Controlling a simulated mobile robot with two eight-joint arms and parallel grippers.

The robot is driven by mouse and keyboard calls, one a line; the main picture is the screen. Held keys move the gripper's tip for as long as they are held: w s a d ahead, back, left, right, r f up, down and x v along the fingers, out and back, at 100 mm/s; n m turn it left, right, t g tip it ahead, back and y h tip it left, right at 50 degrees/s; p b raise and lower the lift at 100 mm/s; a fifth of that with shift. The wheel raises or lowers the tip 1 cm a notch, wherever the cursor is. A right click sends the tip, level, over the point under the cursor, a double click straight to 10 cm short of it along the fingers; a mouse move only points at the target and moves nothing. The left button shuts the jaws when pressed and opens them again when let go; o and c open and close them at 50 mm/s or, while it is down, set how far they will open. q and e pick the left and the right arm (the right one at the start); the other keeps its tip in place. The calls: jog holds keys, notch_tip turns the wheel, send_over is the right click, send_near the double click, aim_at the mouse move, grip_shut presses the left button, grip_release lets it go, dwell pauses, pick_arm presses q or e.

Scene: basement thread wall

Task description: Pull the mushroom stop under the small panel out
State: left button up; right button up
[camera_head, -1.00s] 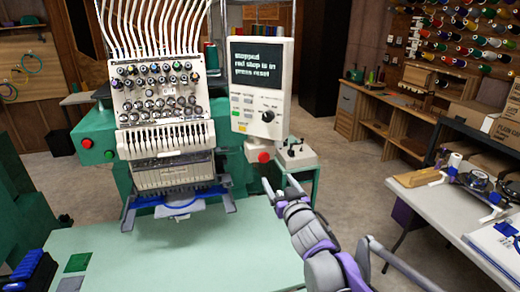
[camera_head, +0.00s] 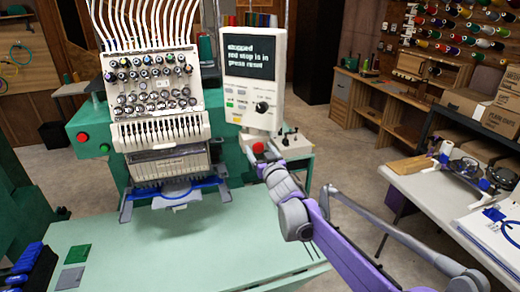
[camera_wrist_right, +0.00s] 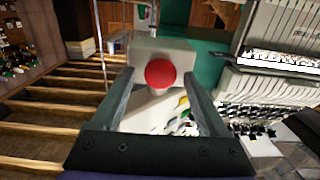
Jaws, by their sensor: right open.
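The red mushroom stop (camera_head: 259,148) sits on a pale box under the small panel (camera_head: 253,82). The panel's screen reads "stopped, red stop is in, press reset". My right gripper (camera_head: 265,160) is just below and in front of the stop, its fingers partly hidden by my wrist. In the right wrist view the round red stop (camera_wrist_right: 160,73) shows between the two grey fingers of the open gripper (camera_wrist_right: 158,80), one on each side. I cannot tell whether the fingers touch it. My left gripper is not in view.
The embroidery machine (camera_head: 155,100) stands left of the panel, with another red button (camera_head: 82,137) on its green side. A pale green table (camera_head: 180,245) lies in front. A small stand (camera_head: 290,145) is just right of the stop. A white worktable (camera_head: 425,190) is at right.

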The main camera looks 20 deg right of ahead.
grip_shut()
dwell(0.4)
